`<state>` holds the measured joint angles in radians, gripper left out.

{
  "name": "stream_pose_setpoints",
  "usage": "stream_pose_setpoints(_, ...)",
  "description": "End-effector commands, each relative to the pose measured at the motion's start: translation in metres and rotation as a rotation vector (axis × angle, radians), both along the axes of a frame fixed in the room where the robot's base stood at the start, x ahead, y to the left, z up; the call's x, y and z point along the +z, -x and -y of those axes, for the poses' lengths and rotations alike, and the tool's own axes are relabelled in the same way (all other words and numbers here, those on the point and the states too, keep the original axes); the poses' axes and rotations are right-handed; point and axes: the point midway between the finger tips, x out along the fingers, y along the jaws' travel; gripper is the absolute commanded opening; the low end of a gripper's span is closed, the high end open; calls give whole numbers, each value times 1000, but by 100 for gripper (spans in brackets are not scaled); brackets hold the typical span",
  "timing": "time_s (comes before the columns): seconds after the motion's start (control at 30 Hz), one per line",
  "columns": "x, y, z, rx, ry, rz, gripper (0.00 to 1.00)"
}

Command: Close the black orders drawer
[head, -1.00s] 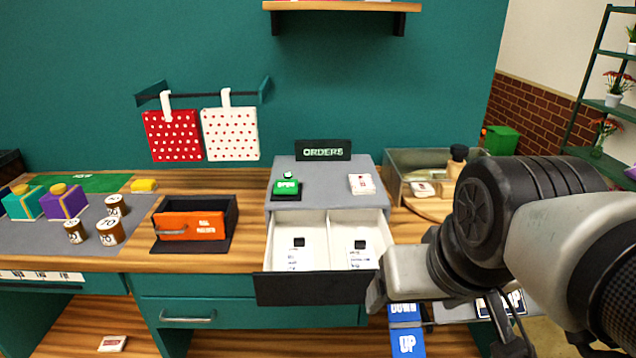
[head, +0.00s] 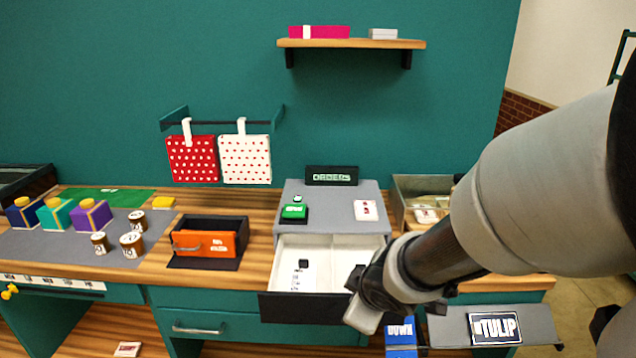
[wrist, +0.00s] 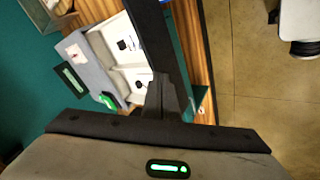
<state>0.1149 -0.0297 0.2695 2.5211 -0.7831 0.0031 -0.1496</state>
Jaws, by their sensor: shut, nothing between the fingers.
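The orders drawer (head: 300,307) has a black front and a pale inside with two compartments holding cards. It stands pulled out of the grey orders cabinet (head: 330,215). Its pale inside also shows in the wrist view (wrist: 108,47). My gripper (head: 360,318) is at the right end of the drawer front and hides that corner. In the wrist view its dark fingers (wrist: 165,97) are together and empty, close to the drawer front. I cannot tell whether they touch it.
An orange-fronted small drawer box (head: 208,243) stands left of the cabinet on the wooden counter. A tray (head: 405,190) is to its right. Below are a blue sign (head: 400,337) and a TULIP panel (head: 495,327).

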Motion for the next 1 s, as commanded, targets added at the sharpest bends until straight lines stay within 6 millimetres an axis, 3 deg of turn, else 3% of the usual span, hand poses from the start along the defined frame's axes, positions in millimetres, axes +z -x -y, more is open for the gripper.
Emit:
stream_pose_setpoints(0.1,-24,7,-45,219,-43,-31,0)
stream_pose_setpoints(0.23,-37,15,-73,344,-83,-40,0)
stream_pose_setpoints(0.47,-60,9,-86,374,-94,-40,0)
stream_pose_setpoints(0.87,-127,-31,-116,373,-91,-40,0)
stream_pose_setpoints(0.9,-117,-40,-114,368,-92,-39,0)
stream_pose_setpoints(1.0,-117,-55,-113,368,-93,-40,0)
